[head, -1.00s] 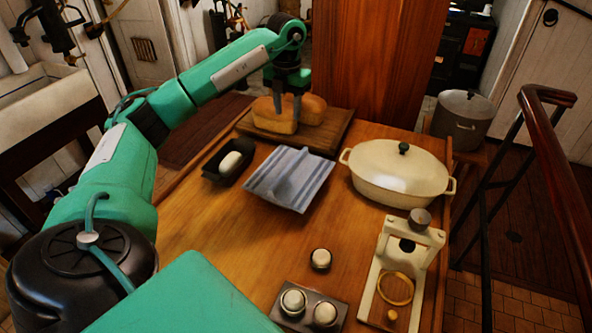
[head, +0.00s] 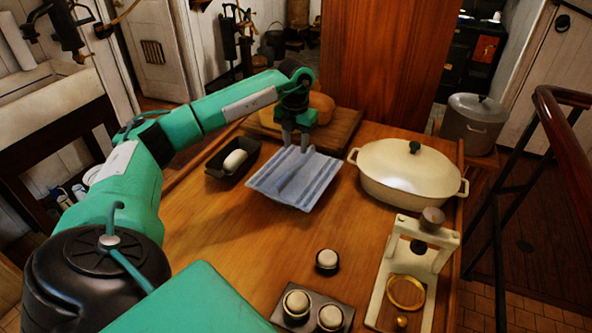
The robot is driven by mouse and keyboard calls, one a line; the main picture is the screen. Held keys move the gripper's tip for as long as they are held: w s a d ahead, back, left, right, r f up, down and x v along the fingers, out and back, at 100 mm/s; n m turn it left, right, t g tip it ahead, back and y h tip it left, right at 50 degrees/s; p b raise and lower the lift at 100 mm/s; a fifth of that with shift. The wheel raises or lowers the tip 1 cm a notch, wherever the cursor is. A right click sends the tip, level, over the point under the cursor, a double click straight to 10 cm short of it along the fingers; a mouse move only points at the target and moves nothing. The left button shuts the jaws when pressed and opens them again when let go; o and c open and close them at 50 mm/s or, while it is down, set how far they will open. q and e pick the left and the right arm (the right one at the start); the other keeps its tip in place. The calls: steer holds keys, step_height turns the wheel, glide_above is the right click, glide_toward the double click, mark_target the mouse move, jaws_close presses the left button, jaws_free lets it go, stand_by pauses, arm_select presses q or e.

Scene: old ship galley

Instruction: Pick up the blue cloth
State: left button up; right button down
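The blue cloth (head: 281,185) is striped and lies on the wooden table, left of the cream casserole. My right gripper is not in view.
Behind the gripper, bread (head: 321,104) sits on a wooden board (head: 347,127). A dark tray (head: 217,168) holding a pale oval item stands to the left. The lidded casserole (head: 403,180) stands to the right.

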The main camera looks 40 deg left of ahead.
mark_target(296, 164)
arm_select(q)
steer(key=shift+f, duration=0.75)
step_height(296, 164, down, 4)
steer(key=shift+d+f+p, duration=0.1)
steer(key=shift+p, duration=1)
steer(key=shift+f, duration=0.55)
jaws_close()
